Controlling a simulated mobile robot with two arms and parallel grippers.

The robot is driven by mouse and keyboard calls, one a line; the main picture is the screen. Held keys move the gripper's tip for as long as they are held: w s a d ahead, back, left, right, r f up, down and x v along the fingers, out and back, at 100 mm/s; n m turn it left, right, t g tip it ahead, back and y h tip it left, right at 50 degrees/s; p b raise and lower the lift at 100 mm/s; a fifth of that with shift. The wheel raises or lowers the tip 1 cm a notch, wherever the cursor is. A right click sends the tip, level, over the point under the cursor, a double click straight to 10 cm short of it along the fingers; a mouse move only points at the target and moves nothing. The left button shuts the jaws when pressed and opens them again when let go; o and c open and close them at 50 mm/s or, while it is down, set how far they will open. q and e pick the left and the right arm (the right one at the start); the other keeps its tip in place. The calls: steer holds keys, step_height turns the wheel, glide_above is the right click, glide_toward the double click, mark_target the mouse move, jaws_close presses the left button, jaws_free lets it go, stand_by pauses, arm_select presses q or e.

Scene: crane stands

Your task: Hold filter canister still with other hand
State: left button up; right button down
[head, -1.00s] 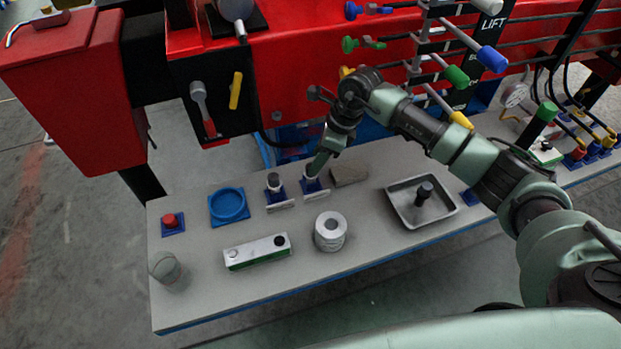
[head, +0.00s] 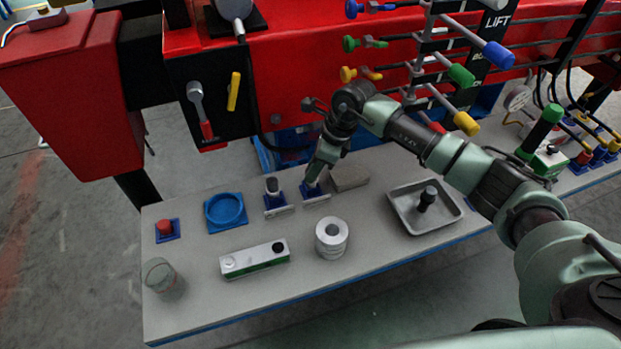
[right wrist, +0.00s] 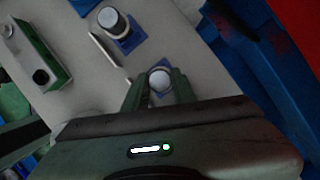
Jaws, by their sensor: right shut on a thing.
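My right gripper (head: 311,187) reaches down to the table's back row and is shut on a small light-topped cylinder. The right wrist view shows this cylinder (right wrist: 160,80) between the two fingers, above a blue base. A similar cylinder (head: 272,186) stands upright on its own blue base (head: 276,203) just left; it also shows in the right wrist view (right wrist: 110,18). A grey-white ringed cylinder with a hole in its top (head: 332,237) stands apart at the table's front. I cannot tell which of these is the filter canister. My left gripper is not in view.
The grey table (head: 200,305) also holds a blue round dish (head: 225,228), a red knob (head: 164,227), a clear cup (head: 163,279), a level-like bar (head: 254,259), a brown block (head: 349,178) and a metal tray (head: 408,222). Red machinery with coloured levers (head: 463,75) rises behind.

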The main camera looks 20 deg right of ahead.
steer(key=shift+r+p, duration=1.45)
steer(key=shift+r, duration=1.5)
steer(key=shift+r, duration=0.1)
